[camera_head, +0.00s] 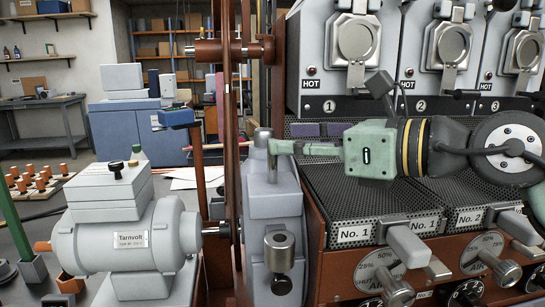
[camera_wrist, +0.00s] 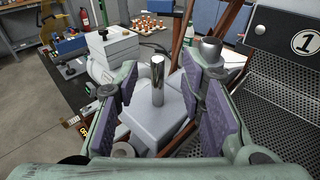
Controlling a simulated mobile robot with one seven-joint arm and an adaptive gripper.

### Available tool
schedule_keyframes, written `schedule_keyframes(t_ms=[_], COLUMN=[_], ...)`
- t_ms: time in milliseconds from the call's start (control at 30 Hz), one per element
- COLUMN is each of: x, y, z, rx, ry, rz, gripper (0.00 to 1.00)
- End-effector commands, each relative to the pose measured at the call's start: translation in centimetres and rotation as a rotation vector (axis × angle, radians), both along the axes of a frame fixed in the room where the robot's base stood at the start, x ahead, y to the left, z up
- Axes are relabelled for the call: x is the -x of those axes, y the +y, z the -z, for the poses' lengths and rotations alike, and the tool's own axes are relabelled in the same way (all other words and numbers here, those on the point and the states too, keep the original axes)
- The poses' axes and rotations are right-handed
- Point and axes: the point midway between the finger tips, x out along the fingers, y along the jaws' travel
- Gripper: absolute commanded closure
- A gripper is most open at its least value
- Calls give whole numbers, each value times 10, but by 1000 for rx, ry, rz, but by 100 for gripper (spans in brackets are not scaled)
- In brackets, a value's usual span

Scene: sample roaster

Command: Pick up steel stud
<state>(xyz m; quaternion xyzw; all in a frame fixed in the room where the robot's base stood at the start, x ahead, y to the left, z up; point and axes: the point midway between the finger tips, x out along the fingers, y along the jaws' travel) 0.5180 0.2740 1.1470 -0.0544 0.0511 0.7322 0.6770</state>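The steel stud (camera_head: 263,137) is a short upright cylinder on top of the grey housing (camera_head: 272,202) in the head view. In the wrist view the shiny stud (camera_wrist: 158,82) stands upright on the grey housing (camera_wrist: 160,118), in the gap between my fingers. My gripper (camera_head: 283,148) reaches in from the right at the stud's height, level. In the wrist view my gripper (camera_wrist: 160,84) is open, with purple pads on both sides of the stud and visible gaps to it.
A grey motor (camera_head: 125,240) labelled Tarnvolt stands left of the housing. The roaster front (camera_head: 350,105) with perforated trays (camera_head: 370,205) lies under and behind my arm. A rack of orange-topped pegs (camera_head: 38,182) is far left.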

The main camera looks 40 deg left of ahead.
Motion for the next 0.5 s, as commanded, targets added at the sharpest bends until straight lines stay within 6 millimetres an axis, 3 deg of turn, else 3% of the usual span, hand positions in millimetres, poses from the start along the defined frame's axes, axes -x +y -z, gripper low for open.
schedule_keyframes(t_ms=[233,500], x=[6,6], y=[36,43], z=[3,5], rx=[3,0], ry=[-2,-1], rz=[-2,0], gripper=[64,64])
